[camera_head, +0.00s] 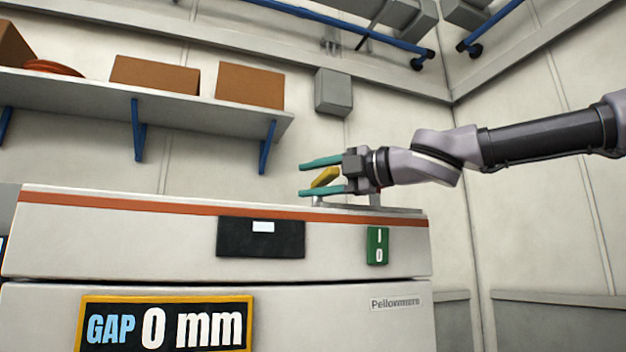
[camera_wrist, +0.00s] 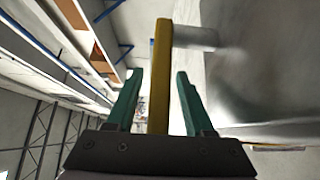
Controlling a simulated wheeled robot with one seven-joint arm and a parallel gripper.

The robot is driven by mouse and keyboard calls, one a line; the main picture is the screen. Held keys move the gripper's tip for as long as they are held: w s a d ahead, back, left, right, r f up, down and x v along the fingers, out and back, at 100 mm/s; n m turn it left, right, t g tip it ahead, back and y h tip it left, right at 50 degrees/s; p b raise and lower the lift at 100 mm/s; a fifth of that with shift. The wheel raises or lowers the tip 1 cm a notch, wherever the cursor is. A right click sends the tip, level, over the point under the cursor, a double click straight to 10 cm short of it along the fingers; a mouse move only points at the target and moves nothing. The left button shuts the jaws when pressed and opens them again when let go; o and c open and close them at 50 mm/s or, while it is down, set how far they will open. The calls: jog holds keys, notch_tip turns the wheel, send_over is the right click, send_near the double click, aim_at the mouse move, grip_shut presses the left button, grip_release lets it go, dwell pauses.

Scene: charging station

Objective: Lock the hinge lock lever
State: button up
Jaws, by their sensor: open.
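The hinge lock lever is a yellow bar (camera_head: 325,177) at the top right of the white cabinet (camera_head: 130,240), seen tilted in the head view. In the wrist view the lever (camera_wrist: 161,60) runs lengthwise between my fingers, and a grey pin at its far end leads right to a metal surface. My gripper (camera_head: 303,180) has teal fingers, one above and one below the lever. In the wrist view my gripper (camera_wrist: 160,78) is open, with a gap between each finger and the lever. The lever's near end is hidden behind the gripper body.
The cabinet front has a black panel (camera_head: 261,238), a green switch (camera_head: 378,246) and a sign reading "GAP 0 mm" (camera_head: 166,326). A shelf (camera_head: 140,107) with brown boxes is on the back wall. A grey wall box (camera_head: 333,92) is above the gripper.

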jog(key=shift+v, duration=0.8)
jog(key=v, duration=0.9)
jog(key=shift+s+d, duration=0.1)
